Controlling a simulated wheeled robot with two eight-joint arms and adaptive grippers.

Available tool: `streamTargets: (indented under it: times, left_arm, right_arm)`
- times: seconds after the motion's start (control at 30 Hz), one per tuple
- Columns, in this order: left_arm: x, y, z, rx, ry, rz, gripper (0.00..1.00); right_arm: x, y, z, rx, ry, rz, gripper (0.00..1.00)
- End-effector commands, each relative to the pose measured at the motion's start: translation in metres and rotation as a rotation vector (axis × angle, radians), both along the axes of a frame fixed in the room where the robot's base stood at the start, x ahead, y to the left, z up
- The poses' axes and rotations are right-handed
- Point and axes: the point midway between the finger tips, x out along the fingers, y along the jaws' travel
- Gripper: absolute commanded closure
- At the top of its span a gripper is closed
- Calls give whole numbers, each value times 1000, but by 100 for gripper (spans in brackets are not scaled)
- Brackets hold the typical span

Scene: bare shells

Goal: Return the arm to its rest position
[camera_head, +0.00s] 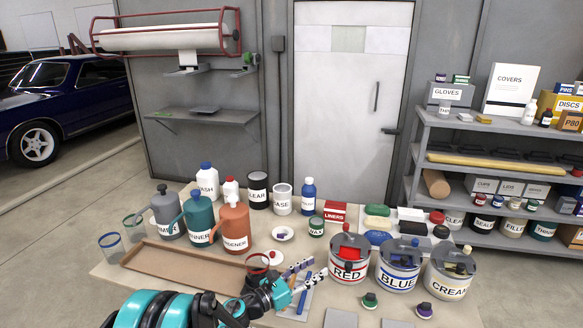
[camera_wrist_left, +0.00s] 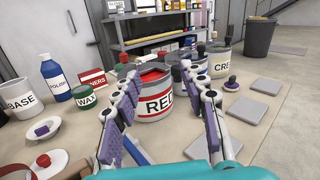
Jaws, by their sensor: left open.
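My left arm comes in from the lower left in the camera_head view. Its gripper (camera_head: 312,271) is open over the table, left of the RED can (camera_head: 347,262). In the left wrist view the two fingers of the open gripper (camera_wrist_left: 163,78) stand apart with nothing between their pads. The RED can (camera_wrist_left: 158,98) stands upright beyond the fingertips in that view. My right gripper is in neither view.
The table (camera_head: 110,273) is crowded. A brown tray (camera_head: 180,268) lies left of the gripper. BLUE (camera_head: 397,270) and CREAM (camera_head: 447,279) cans stand right of RED. THINNER (camera_head: 200,220) and HARDENER (camera_head: 234,228) bottles stand behind the tray. A loaded shelf (camera_head: 423,160) is at right.

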Motion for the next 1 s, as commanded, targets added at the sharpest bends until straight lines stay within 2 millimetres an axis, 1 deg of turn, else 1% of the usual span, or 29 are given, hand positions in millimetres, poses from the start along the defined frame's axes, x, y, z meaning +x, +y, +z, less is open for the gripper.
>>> streamTargets:
  times: [0.03,0.07,0.1,0.17,0.2,0.27,0.3,0.37,0.4,0.47,0.5,0.57,0.6,0.67,0.7,0.77,0.8,0.87,0.9,0.93,0.97,1.0]
  left_arm:
    - [6,12,24,-67,43,55,57]
    - [11,21,40,-123,80,96,57]
    - [18,36,62,-210,136,158,57]
    - [26,62,94,-358,231,254,57]
    - [29,82,113,-463,296,318,57]
    - [30,113,135,-624,395,408,57]
    - [29,132,146,-732,461,464,57]
    - [23,162,158,-899,560,546,57]
    - [16,181,161,-1012,627,599,57]
    - [2,208,162,-1184,726,673,57]
    - [-9,225,159,-1299,792,723,57]
    - [-30,247,151,-1473,889,795,57]
    - [-45,259,143,-1589,954,842,57]
    - [-72,273,127,-1763,1051,913,57]
    - [-92,280,115,-1878,1114,960,57]
    - [-123,287,94,-2049,1206,1033,57]
    - [-145,288,80,-2159,1264,1082,57]
    - [-177,286,60,-2310,1343,1155,57]
    - [-196,283,47,-2399,1390,1202,57]
    - [-210,280,39,-2459,1422,1236,57]
    - [-223,277,31,2473,-1428,-1248,57]
    - [-239,273,23,2408,-1386,-1221,57]
  right_arm:
    - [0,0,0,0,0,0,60]
    - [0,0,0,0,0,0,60]
    - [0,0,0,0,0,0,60]
    - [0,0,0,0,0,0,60]
    - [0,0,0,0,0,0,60]
    - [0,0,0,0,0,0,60]
    - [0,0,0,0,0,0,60]
    - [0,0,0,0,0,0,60]
    - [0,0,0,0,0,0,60]
    - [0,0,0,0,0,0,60]
    - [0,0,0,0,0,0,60]
    - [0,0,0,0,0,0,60]
    - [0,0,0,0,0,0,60]
    - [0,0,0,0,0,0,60]
    - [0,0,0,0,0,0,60]
    - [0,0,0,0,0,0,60]
    - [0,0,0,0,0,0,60]
    - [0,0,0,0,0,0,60]
    - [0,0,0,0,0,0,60]
    - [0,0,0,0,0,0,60]
    - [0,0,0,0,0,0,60]
    - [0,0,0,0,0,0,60]
